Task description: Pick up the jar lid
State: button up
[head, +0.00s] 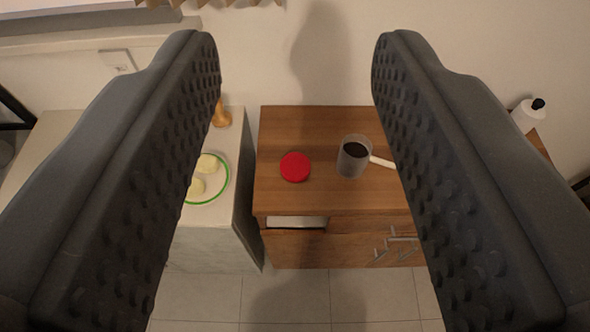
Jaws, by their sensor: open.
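The jar lid (295,167) is a round red disc lying on the wooden cabinet top (300,130), left of the cup. My gripper (296,65) is open, with its two dark studded fingers wide apart at the left and right of the view. The lid shows in the gap between the fingers, well beyond and below them. Nothing is between the fingers, and they do not touch the lid.
A clear cup with dark contents (353,156) stands right of the lid, with a white handle-like piece (382,162) beside it. A green-rimmed plate (226,180) with pale round items is on the left counter (222,150). A white bottle (524,117) stands far right.

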aim_at(294, 167)
jog(key=z, duration=2.85)
jog(key=k, duration=1.2)
jog(key=u, duration=1.75)
jog(key=i, duration=0.95)
